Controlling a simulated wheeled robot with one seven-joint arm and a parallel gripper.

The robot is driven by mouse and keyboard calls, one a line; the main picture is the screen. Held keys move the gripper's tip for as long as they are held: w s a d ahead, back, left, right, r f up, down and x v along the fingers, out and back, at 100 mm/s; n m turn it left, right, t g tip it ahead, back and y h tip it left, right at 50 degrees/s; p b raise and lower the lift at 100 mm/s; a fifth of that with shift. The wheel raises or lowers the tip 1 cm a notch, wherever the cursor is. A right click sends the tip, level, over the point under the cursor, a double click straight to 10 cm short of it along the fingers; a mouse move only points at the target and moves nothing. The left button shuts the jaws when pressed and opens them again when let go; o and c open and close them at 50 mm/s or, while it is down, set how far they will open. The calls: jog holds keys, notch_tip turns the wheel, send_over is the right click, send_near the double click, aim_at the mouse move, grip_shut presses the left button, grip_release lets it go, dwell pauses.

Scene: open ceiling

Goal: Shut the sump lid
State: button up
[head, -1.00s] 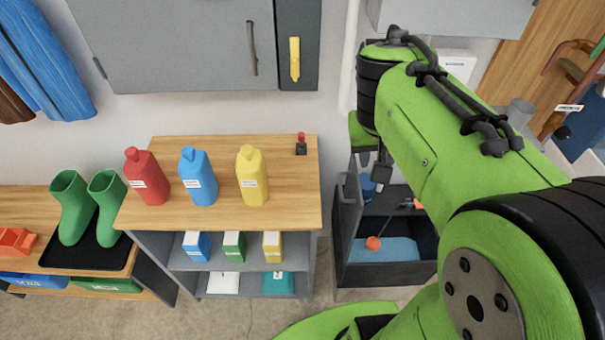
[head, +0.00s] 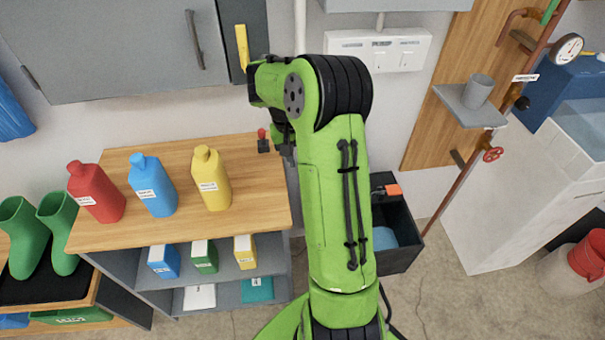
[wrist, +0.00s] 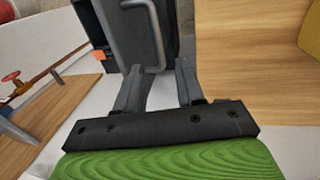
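The sump is a dark open-topped box (head: 408,262) on the floor, right of the workbench, with blue water inside. My arm hides its left part in the head view. In the wrist view, a dark panel (wrist: 128,28) with a grey bar handle (wrist: 160,50) lies beyond my fingers; it appears to be the raised lid. My gripper (wrist: 160,66) is open, its fingers apart. The handle's lower end shows between the fingertips; I cannot tell whether they touch it. In the head view my gripper is mostly hidden behind my arm.
The wooden bench (head: 255,190) with red, blue and yellow bottles stands close on the left. A small red-knobbed switch (head: 263,140) is at its back right corner. A pipe with a red valve (head: 493,154) and a white basin (head: 540,190) are on the right.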

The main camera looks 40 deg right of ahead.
jog(key=f, duration=0.3)
jog(key=d+f+b, duration=0.1)
jog(key=f, duration=0.1)
jog(key=shift+s+f, duration=0.2)
jog(key=shift+s, duration=0.15)
jog(key=shift+c, duration=0.2)
grip_shut()
